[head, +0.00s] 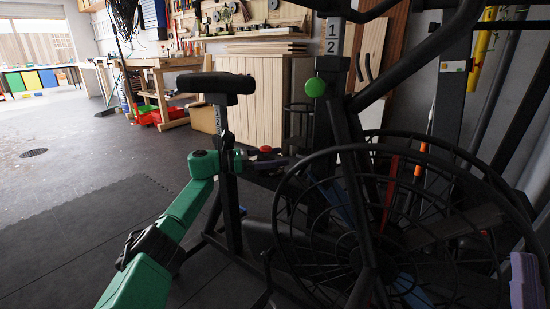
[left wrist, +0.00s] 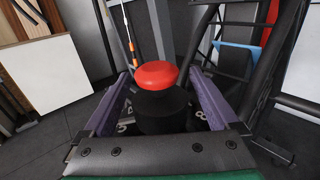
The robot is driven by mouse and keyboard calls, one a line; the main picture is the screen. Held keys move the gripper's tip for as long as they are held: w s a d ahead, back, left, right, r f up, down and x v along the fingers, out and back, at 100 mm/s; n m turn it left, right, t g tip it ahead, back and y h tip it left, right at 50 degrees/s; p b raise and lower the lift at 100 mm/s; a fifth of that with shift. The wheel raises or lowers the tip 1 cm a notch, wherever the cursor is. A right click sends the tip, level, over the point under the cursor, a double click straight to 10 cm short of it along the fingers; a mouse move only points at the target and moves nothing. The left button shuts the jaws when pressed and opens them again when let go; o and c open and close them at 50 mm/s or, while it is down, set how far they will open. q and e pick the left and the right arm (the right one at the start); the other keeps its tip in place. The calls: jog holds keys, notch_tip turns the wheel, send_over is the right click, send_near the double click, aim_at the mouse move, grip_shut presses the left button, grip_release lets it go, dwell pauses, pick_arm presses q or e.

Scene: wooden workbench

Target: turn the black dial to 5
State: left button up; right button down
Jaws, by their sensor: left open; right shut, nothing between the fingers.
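The black dial (left wrist: 160,112) shows in the left wrist view, with a rounded red cap (left wrist: 157,74) over its top end. Parts of white digits show on a dark face around its base; an 8 seems readable at left, and I cannot tell where the dial points. My left gripper (left wrist: 158,82) is open, its purple fingers on either side of the dial with visible gaps. In the head view my left gripper (head: 262,160) is at the bike frame, near the small red cap (head: 265,149); the dial is hard to make out there. My right gripper (head: 525,281) shows partly at the right edge, shut and empty.
A black exercise bike with a caged fan wheel (head: 375,225) fills the right side. Its seat (head: 215,84) stands above and left of my left gripper. A wooden workbench (head: 175,88) and a slatted cabinet (head: 255,95) are behind. The floor at left is clear.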

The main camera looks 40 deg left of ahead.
pick_arm(q)
jog(key=shift+s+a, duration=0.1)
jog(key=shift+s+a, duration=0.15)
jog(key=p+v, duration=0.1)
jog(key=v, duration=0.3)
jog(key=shift+s+a, duration=0.25)
jog(key=shift+s, duration=0.05)
jog(key=p+v, duration=0.1)
jog(key=v, duration=0.8)
pick_arm(e)
notch_tip(320, 180, down, 20)
jog(key=a+m+g+h, duration=0.1)
jog(key=a+g+h, duration=0.1)
jog(key=g, duration=0.4)
jog(key=shift+a+r+m+h, duration=0.2)
jog(key=shift+m+h, duration=0.1)
jog(key=shift+h, duration=0.1)
pick_arm(q)
jog(key=shift+d+f, duration=0.1)
